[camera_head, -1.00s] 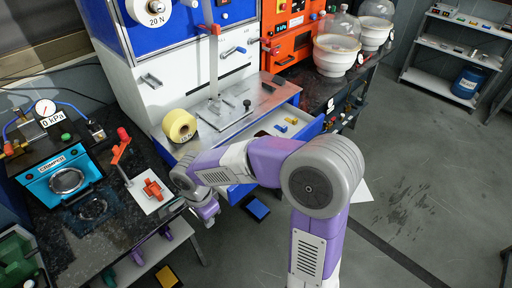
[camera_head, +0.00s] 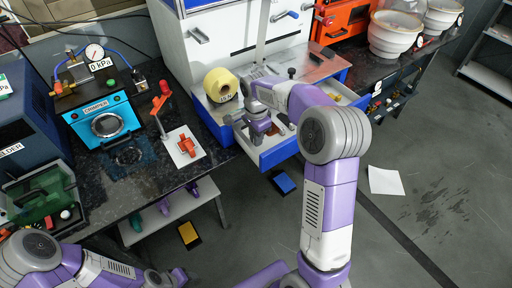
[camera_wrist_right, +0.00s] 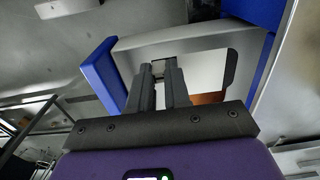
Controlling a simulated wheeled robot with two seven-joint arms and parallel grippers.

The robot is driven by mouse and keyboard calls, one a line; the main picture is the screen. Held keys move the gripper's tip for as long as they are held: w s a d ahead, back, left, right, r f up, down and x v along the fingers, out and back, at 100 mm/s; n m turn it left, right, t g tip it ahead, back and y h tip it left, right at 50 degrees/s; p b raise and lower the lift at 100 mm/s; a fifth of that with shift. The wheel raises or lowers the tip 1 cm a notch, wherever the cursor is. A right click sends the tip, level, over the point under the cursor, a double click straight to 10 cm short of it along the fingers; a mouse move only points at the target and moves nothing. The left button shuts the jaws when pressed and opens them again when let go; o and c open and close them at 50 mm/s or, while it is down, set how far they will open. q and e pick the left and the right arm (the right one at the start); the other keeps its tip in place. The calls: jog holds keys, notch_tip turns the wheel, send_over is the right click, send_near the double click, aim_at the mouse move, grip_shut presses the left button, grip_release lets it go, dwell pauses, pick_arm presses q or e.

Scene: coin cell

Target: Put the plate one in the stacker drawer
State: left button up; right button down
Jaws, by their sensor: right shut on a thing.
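The stacker drawer (camera_head: 279,151) stands pulled out at the base of the white and blue machine, with its blue front toward me. My right gripper (camera_head: 264,138) is over the left part of the open drawer. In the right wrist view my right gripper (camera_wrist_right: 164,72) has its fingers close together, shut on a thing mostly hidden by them.
A teal crimper (camera_head: 104,122) and a white sheet with a red-orange piece (camera_head: 185,146) are on the dark bench. A reddish-brown thing (camera_wrist_right: 208,98) lies inside the drawer.

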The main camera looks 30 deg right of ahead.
aim_at(256, 153)
jog(key=shift+f+b, duration=0.85)
jog(key=shift+f, duration=1.55)
jog(key=shift+f, duration=0.15)
jog(key=c, duration=1.1)
grip_release()
notch_tip(256, 153, up, 12)
jog(key=p, duration=0.4)
jog(key=shift+r, duration=0.2)
